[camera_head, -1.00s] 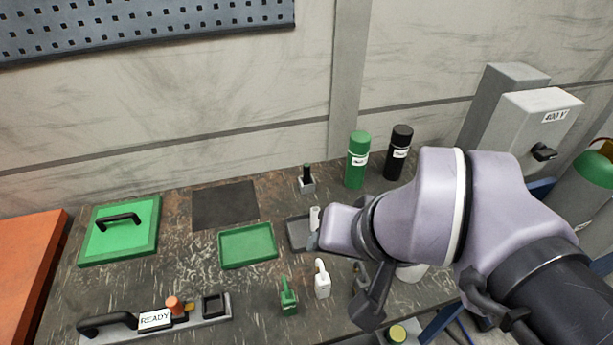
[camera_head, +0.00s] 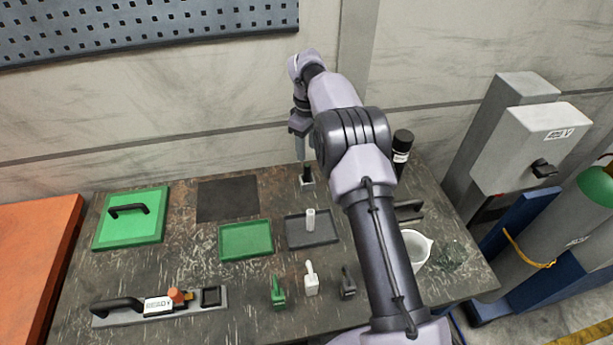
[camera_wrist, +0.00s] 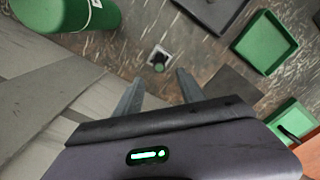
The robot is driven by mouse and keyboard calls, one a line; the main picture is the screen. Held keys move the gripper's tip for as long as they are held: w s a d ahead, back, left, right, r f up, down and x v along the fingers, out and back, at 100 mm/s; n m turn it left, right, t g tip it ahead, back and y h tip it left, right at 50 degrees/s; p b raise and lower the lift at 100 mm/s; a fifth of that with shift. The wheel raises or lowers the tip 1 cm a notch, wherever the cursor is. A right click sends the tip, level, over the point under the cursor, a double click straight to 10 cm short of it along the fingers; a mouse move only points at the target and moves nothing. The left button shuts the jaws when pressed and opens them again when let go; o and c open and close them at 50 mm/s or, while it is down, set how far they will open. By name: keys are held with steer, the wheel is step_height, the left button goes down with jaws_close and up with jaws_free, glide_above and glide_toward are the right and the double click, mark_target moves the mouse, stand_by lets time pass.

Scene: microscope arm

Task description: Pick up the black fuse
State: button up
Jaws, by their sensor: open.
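The black fuse (camera_head: 306,170) stands upright in a small pale square holder (camera_head: 307,184) near the back of the workbench. In the wrist view the holder (camera_wrist: 149,57) shows from above, with a dark middle and a small round greenish-grey top that may be the fuse's end. My gripper (camera_head: 301,150) is above the fuse, apart from it. In the wrist view my gripper (camera_wrist: 159,77) has its two fingers spread, with nothing between them. The holder lies just beyond the fingertips, roughly centred between them.
A green canister (camera_wrist: 65,12) stands close by in the wrist view. A black canister (camera_head: 402,150) stands right of my arm. A dark tray (camera_head: 325,238) with a white cylinder (camera_head: 310,219), a green tray (camera_head: 246,240) and a dark mat (camera_head: 227,199) lie nearby. The wall is close behind.

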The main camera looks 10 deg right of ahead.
mark_target(308, 172)
step_height(308, 172, down, 11)
steer(key=b, duration=0.3)
steer(key=shift+d+f+b, duration=0.1)
steer(key=shift+f+b, duration=0.1)
steer(key=shift+b, duration=0.1)
steer(key=shift+r, duration=0.15)
steer(key=shift+c, duration=0.5)
jaws_close()
